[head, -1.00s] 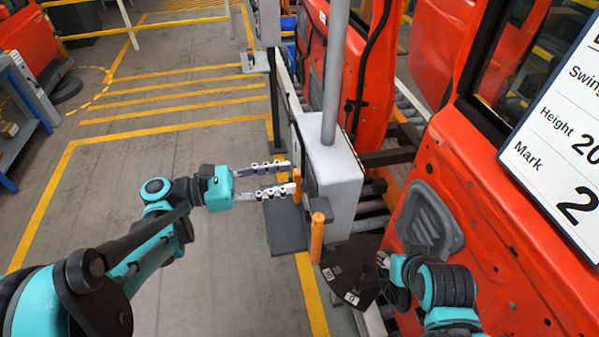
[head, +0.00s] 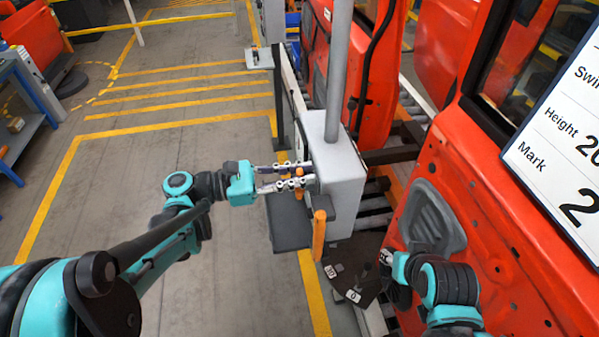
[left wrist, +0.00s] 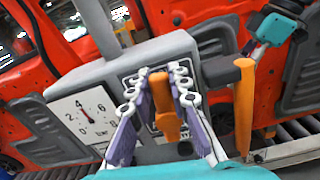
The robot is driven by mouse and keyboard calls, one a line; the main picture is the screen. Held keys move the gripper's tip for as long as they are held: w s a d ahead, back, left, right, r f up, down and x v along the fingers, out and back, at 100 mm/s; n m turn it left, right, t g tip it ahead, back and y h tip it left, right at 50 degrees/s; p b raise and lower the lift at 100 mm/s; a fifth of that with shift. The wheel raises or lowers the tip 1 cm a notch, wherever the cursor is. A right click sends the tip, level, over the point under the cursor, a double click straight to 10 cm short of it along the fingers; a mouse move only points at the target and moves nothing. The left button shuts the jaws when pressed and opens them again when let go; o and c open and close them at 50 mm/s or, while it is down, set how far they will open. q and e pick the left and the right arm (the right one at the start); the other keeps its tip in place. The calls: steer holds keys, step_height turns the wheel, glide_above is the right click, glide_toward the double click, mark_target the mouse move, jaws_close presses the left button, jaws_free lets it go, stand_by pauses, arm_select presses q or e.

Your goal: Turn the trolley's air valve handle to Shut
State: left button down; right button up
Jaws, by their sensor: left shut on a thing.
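The trolley's grey box (head: 340,180) stands on a grey post beside the red door. An orange valve handle (left wrist: 165,112) is on the box's face, between my left gripper's fingers in the left wrist view; it also shows in the head view (head: 299,181). My left gripper (left wrist: 160,88) is shut on this handle, its fingers on either side of it. The handle points downward in the wrist view. The Shut marking cannot be read. My right gripper (head: 386,258) is low at the right beside the red door; its fingers are too small to judge.
A second, longer orange grip (left wrist: 243,105) sticks out beside the box. A pressure gauge (left wrist: 85,118) is on the box's face. A dark plate with number labels (head: 350,275) lies low by the right gripper. The floor (head: 150,160) at left is open.

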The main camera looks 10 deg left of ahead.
arm_select(q)
steer(key=m, duration=0.1)
steer(key=s+m+b, duration=0.1)
steer(key=m, duration=0.1)
steer(key=s+m, duration=0.1)
steer(key=m, duration=0.1)
steer(key=shift+d+f, duration=0.35)
steer(key=shift+f, duration=0.05)
steer(key=c, duration=1.4)
jaws_free()
steer(key=v, duration=0.8)
